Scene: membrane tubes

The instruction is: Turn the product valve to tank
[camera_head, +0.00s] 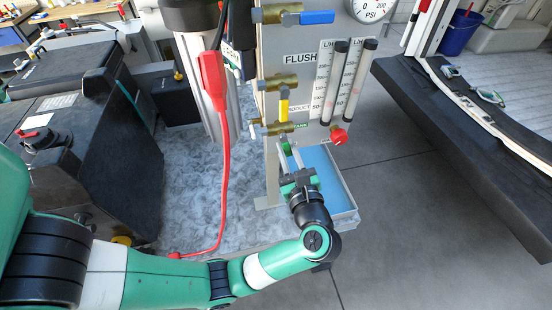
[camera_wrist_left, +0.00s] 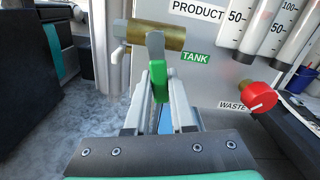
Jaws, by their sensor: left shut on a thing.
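The product valve is a brass body (camera_head: 279,128) low on the panel with a green handle (camera_head: 287,149). In the left wrist view the brass body (camera_wrist_left: 172,37) lies across, and the green handle (camera_wrist_left: 160,88) hangs down from its grey stem. My left gripper (camera_head: 289,158) is shut on the green handle, with one finger on each side of it; the fingers also show in the left wrist view (camera_wrist_left: 160,95). A green TANK label (camera_wrist_left: 195,57) is just right of the handle, below the PRODUCT label (camera_wrist_left: 197,11). My right gripper is not in view.
Above are a yellow-handled valve (camera_head: 283,108) and a blue-handled valve (camera_head: 317,17). A red knob (camera_head: 339,136) by the WASTE label (camera_wrist_left: 230,105) and two flow tubes (camera_head: 352,82) are to the right. A blue-bottomed tray (camera_head: 345,190) is below. A red cable (camera_head: 226,160) hangs left.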

